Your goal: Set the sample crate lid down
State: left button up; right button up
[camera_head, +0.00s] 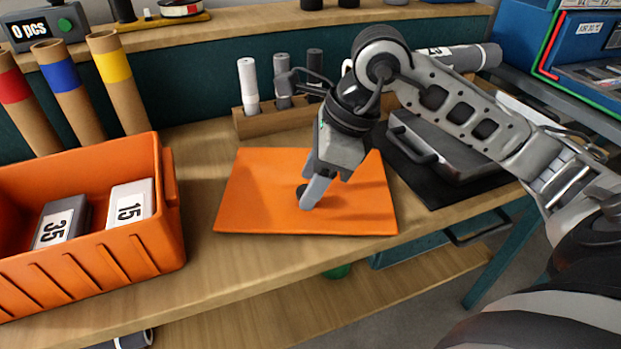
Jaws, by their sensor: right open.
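The sample crate lid (250,205), a flat orange panel, lies on the wooden bench top in the middle of the view. A small dark knob (300,190) shows near its middle, partly hidden by my finger. My right gripper (311,192) points down over the lid, open, with its fingertips beside the knob. I cannot tell whether a finger touches the knob or lid. The open orange crate (95,240) stands to the left, holding a dark block marked 35 (62,222) and a light block marked 15 (131,203). My left gripper is not in view.
A wooden rack (262,123) with several upright rolls stands behind the lid. A grey handled case (450,145) lies on a black mat (438,188) to the right. Cardboard tubes (122,85) stand behind the crate. The bench's front edge runs close to the lid.

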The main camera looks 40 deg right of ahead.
pick_arm(q)
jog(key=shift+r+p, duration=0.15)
jog(key=shift+p, duration=0.55)
pick_arm(e)
jog(key=v, duration=1.1)
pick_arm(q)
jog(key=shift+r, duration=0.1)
pick_arm(e)
jog(key=shift+s, duration=0.1)
